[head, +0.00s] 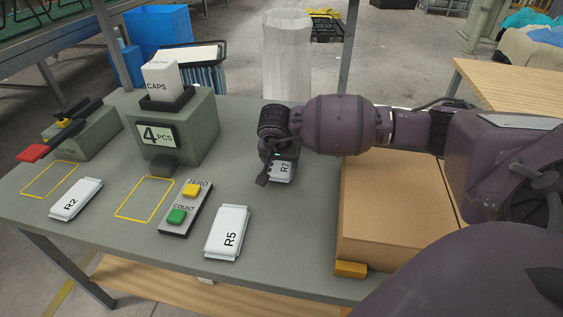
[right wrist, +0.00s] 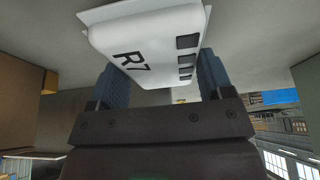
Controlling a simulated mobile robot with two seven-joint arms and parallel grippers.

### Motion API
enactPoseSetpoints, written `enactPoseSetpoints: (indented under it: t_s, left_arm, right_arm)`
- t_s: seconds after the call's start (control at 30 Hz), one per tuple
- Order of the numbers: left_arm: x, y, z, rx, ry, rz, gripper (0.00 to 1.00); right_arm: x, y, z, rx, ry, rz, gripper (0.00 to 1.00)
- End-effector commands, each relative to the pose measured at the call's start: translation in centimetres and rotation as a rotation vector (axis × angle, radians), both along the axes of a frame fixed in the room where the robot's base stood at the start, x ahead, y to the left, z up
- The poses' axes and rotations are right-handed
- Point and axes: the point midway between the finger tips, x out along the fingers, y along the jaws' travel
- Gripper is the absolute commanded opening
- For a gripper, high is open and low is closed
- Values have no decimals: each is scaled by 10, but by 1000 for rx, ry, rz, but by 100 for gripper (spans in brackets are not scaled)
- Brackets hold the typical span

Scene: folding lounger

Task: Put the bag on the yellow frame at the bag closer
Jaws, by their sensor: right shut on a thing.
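My right gripper (head: 270,172) is shut on the white bag marked R7 (head: 282,172), right of the table's middle. In the right wrist view the bag (right wrist: 150,50) sits between the two blue fingers. I cannot tell whether it touches the table. The bag closer (head: 88,132), a grey-green block with a dark arm and red handle, stands at the left. The yellow frame (head: 35,193) in front of it is an empty outline. White bag R2 (head: 76,200) lies just right of that frame, and bag R5 (head: 228,232) lies near the front edge. My left gripper is not in view.
A counter reading 4 PCS (head: 190,135) holds a CAPS box (head: 160,80). A second yellow outline (head: 122,214) before it is empty. A button panel (head: 187,208) lies between that outline and R5. A cardboard box (head: 385,210) stands right, under my arm. A whitish bin (head: 288,55) stands behind.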

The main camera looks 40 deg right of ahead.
Motion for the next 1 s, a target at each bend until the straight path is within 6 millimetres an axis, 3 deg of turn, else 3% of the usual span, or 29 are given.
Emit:
enactPoseSetpoints:
  t_s: [0.4,0.6,0.8,1.0]
  left_arm:
    - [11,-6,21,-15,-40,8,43]
    - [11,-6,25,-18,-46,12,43]
    - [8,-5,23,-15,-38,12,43]
    - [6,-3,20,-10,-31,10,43]
  right_arm:
    - [1,-1,106,-3,-12,1,47]
    - [1,0,150,0,-9,0,47]
    - [1,0,177,-1,-7,0,47]
    - [0,0,187,0,-3,0,47]
